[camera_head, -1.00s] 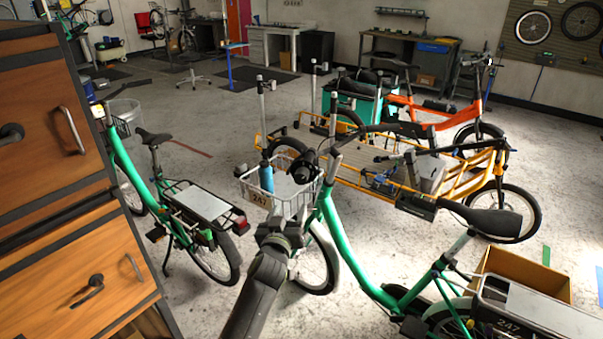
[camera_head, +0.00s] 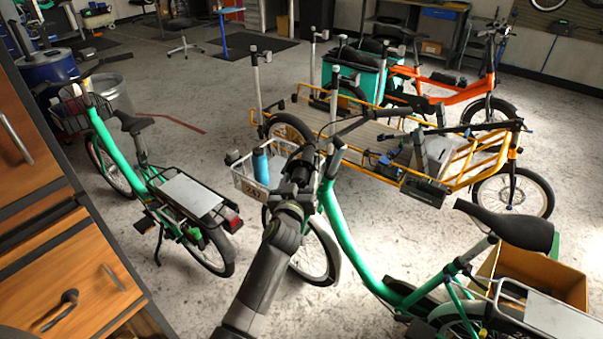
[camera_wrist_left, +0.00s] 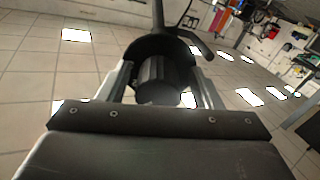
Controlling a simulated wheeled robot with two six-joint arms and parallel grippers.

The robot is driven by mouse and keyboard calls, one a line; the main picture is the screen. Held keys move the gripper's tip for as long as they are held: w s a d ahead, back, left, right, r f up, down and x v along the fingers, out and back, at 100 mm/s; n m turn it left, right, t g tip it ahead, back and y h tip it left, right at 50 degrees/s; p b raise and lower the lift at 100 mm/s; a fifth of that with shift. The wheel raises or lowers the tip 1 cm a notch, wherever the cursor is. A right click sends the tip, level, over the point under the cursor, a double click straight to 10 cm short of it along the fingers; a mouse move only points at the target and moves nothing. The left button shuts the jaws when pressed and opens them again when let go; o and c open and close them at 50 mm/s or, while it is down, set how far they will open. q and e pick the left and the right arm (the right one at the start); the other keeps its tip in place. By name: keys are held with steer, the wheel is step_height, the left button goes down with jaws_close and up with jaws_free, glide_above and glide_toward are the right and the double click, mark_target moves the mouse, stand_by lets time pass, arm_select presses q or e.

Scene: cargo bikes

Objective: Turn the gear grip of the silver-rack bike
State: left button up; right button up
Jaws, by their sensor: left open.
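The near green bike (camera_head: 345,245) stands at the centre right. Its rear rack (camera_head: 508,288) has light silver rails around a grey plate. Its handlebar (camera_head: 350,128) reaches left toward my left gripper (camera_head: 302,168), which largely hides the grip end in the head view. In the left wrist view, a dark ribbed cylindrical grip (camera_wrist_left: 160,75) lies between the two fingers of my left gripper (camera_wrist_left: 165,88). The fingers are open on either side of it; contact cannot be told. A brake lever (camera_wrist_left: 188,35) shows just beyond. My right gripper is not in view.
A white basket (camera_head: 250,182) with a blue bottle (camera_head: 261,166) sits just left of my left gripper. Another green bike (camera_head: 118,160) with a darker rack stands left. A wooden drawer cabinet (camera_head: 70,275) fills the left edge. A yellow cargo bike (camera_head: 455,175) stands behind.

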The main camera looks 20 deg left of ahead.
arm_select(q)
steer(key=shift+s+d+r, duration=0.1)
steer(key=shift+s+r, duration=0.05)
steer(key=shift+s, duration=0.05)
steer(key=shift+c, duration=1)
steer(key=c, duration=0.8)
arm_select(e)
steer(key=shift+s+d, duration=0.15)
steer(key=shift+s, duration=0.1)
